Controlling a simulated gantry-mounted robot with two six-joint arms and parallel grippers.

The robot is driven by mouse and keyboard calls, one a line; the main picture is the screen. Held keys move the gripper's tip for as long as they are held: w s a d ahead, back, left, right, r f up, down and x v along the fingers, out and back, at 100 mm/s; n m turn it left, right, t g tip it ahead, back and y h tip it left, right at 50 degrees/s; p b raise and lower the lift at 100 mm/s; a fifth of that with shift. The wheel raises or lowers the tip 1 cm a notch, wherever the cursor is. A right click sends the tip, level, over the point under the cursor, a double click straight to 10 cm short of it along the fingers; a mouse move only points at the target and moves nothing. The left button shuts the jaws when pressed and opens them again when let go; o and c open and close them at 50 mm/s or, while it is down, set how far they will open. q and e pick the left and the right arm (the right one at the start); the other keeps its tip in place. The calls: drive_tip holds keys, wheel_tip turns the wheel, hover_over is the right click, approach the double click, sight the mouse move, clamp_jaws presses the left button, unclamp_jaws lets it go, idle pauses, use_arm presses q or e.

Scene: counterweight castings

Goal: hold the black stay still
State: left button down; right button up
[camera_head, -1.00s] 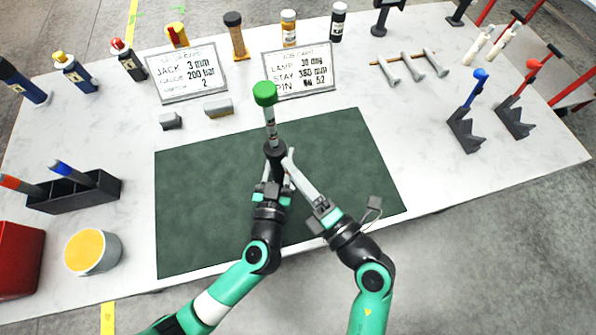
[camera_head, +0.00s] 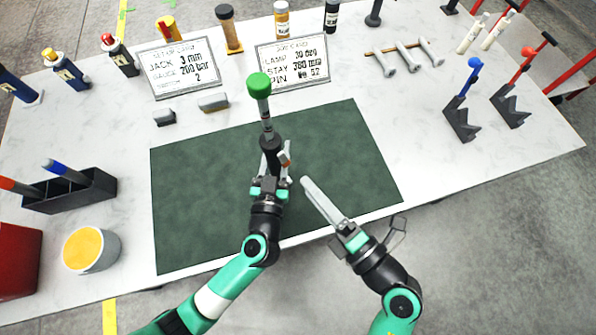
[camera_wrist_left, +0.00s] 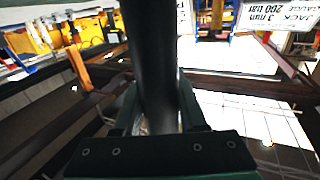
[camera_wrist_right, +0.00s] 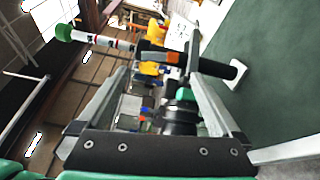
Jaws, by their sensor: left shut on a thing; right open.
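The black stay (camera_head: 270,148) stands roughly upright over the green mat, with a thinner banded rod and a green knob (camera_head: 259,86) at its top. A small orange-marked part shows at its side. My left gripper (camera_head: 271,172) is shut on the stay; in the left wrist view the stay's dark shaft (camera_wrist_left: 152,60) runs between its fingers. My right gripper (camera_head: 316,192) is open and empty, to the right of the stay and apart from it. In the right wrist view the stay (camera_wrist_right: 152,52) lies across the picture beyond the open fingers. The stay's lower end is hidden in the head view.
The green mat (camera_head: 345,150) is mostly bare. Two cards (camera_head: 180,69) (camera_head: 292,63) stand behind it, with small grey blocks (camera_head: 213,102) in front. A dark rack (camera_head: 70,191) and a yellow-filled pot (camera_head: 91,249) are at left. Grey notched brackets (camera_head: 460,122) stand at right.

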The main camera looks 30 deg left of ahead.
use_arm(q)
drive_tip(key=shift+f, duration=0.15)
use_arm(e)
drive_tip(key=v, duration=0.5)
drive_tip(key=shift+s+d, duration=0.1)
use_arm(q)
drive_tip(key=shift+c, duration=1.9)
unclamp_jaws()
